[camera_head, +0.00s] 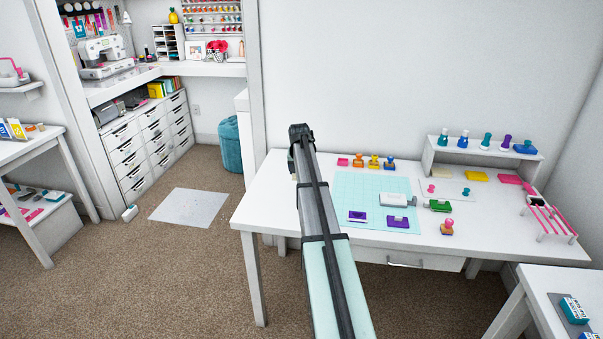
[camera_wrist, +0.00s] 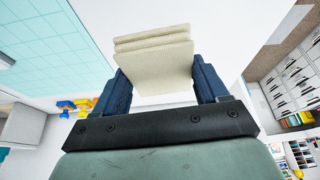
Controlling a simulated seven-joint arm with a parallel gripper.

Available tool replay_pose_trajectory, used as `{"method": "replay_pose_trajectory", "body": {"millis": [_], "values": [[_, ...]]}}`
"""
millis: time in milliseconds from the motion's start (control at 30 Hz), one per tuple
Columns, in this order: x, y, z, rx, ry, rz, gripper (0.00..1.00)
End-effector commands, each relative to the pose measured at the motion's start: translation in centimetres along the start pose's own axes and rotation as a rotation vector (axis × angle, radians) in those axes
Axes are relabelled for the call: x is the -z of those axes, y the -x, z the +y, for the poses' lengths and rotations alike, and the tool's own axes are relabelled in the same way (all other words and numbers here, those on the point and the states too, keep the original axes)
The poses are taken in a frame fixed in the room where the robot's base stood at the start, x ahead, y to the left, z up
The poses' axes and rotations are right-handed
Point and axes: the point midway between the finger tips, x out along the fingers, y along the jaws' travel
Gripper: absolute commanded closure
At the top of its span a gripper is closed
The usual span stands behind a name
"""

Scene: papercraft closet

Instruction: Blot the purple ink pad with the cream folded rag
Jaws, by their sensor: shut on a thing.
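My gripper (camera_wrist: 160,78) is shut on the cream folded rag (camera_wrist: 154,48), which sits between its two dark blue fingers in the wrist view. The rag shows as stacked, folded cream layers. In the head view my gripper (camera_head: 301,133) is high, over the left part of the white table, and the rag is hidden there. My gripper is apart from both.
The aqua mat (camera_head: 368,188) lies on the white table (camera_head: 262,203). Several stamps (camera_head: 374,162) line its back edge. A pale grey roller-like piece (camera_head: 395,199), a green piece (camera_head: 437,205) and a pink-handled stamp (camera_head: 447,227) are at right. A pink rack (camera_head: 548,215) stands at the far right.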

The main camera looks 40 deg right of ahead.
Motion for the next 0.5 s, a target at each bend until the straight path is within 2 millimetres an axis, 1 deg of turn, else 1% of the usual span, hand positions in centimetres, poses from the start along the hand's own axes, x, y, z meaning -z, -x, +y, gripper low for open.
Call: {"method": "replay_pose_trajectory", "body": {"millis": [100,133,367,500], "values": [[-0.01,-0.02,0.0,0.0,0.0,0.0,0.55],[-0.01,-0.02,0.0,0.0,0.0,0.0,0.29],[-0.01,-0.03,0.0,0.0,0.0,0.0,0.51],[0.06,-0.07,0.4,-0.002,-0.004,0.0,0.51]]}}
